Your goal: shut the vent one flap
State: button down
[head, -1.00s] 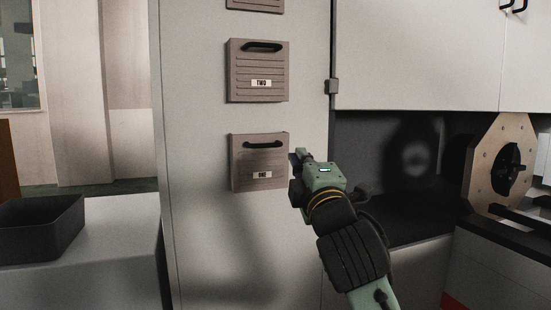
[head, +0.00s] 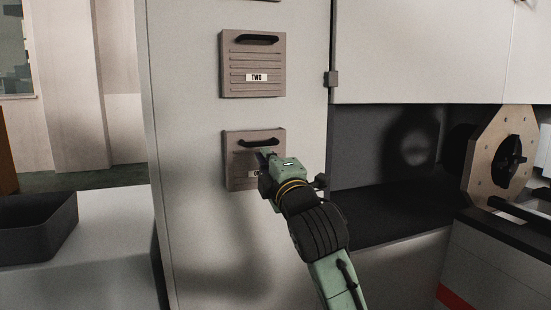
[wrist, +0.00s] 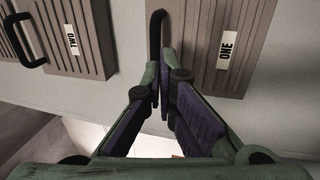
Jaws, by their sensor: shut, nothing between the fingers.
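The vent one flap (head: 238,175) is a brown-grey ribbed panel with a black handle (head: 262,142) along its top, low on the pale cabinet face. In the head view my gripper (head: 262,154) is in front of it, just below the handle, and covers most of its label. In the wrist view the flap (wrist: 205,60) with its "ONE" label is at the right, and the handle (wrist: 157,32) stands just past my fingertips. The fingers of my gripper (wrist: 163,95) are together and empty. I cannot tell whether they touch the flap.
The vent two flap (head: 252,88) is directly above; it also shows in the wrist view (wrist: 85,65). A dark tray (head: 40,225) sits on a white surface at left. A wooden octagonal plate (head: 490,165) stands at right beside the dark recess.

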jog(key=shift+x, duration=0.9)
jog(key=shift+w+a+r, duration=0.1)
jog(key=shift+w+r, duration=0.2)
jog(key=shift+w, duration=0.15)
jog(key=shift+f, duration=0.1)
